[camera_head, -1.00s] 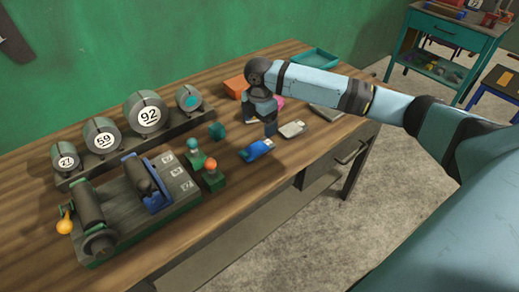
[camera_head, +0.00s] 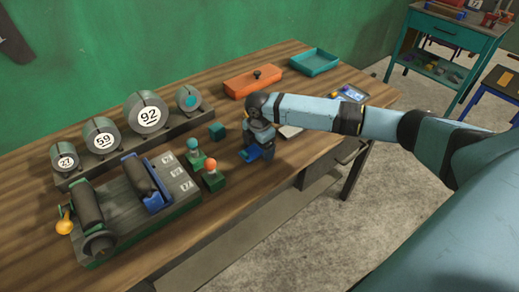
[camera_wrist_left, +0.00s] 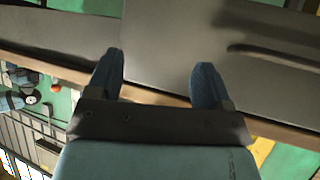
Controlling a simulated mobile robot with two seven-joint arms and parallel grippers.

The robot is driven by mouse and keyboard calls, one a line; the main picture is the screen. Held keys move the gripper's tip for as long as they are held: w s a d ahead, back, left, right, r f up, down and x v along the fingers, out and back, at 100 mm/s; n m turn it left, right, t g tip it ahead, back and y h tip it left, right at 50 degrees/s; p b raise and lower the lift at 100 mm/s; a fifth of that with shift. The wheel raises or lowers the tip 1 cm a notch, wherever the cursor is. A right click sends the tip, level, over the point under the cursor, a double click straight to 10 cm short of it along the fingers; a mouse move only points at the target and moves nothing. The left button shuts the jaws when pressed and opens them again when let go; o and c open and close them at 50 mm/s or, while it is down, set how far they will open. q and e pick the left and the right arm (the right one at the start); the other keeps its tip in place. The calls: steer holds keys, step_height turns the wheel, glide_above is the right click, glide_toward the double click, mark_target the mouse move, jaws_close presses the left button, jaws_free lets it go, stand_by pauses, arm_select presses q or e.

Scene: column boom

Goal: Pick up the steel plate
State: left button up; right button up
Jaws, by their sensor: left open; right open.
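A light grey flat piece, which may be the steel plate (camera_head: 289,132), lies on the workbench just right of my right gripper and partly under its arm in the head view. I cannot tell whether the fingers touch that object. My left gripper (camera_wrist_left: 157,82) is open and empty in the left wrist view, with a grey panel beyond its fingers. It is not in the head view.
Left of my right gripper stand two knobbed green pieces (camera_head: 213,178), a roller fixture (camera_head: 120,212) and a rack of numbered cylinders (camera_head: 147,113).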

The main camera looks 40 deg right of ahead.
steer(key=c, duration=1.3)
steer(key=shift+r, duration=0.1)
steer(key=shift+c, duration=0.7)
steer(key=shift+r, duration=0.1)
